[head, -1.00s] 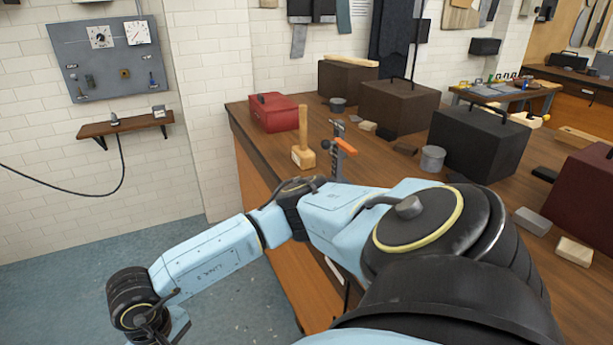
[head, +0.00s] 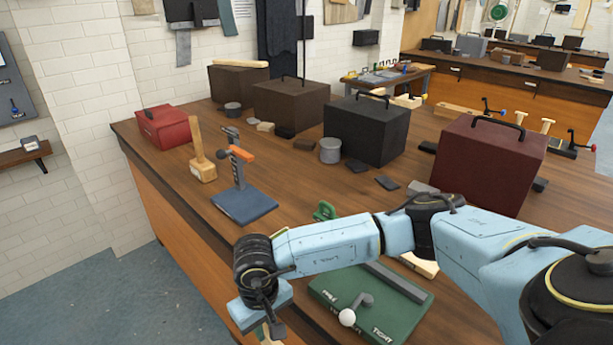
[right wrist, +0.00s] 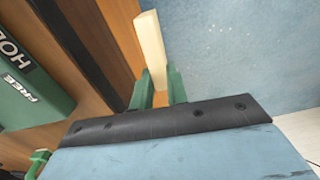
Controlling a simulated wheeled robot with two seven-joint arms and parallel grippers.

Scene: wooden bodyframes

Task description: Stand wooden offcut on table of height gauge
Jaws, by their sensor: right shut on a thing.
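My right gripper (head: 268,328) is low at the bottom of the head view, beside the bench's front edge. In the right wrist view its green fingers (right wrist: 160,90) are shut on a pale wooden offcut (right wrist: 151,45), a slim bar sticking out beyond them. In the head view the offcut is mostly hidden or too small to make out. The height gauge, as I take it, has an upright post with an orange part (head: 240,153) on a flat blue table (head: 245,206). It stands on the bench beyond my right gripper, apart from it. My left gripper is not in view.
A green plate with a white-knobbed lever (head: 395,322) lies right of my gripper. A wooden mallet (head: 203,168) and red box (head: 163,127) stand beyond the gauge. Dark boxes (head: 365,130) and a maroon box (head: 490,165) stand farther right. Bare bench lies around the gauge.

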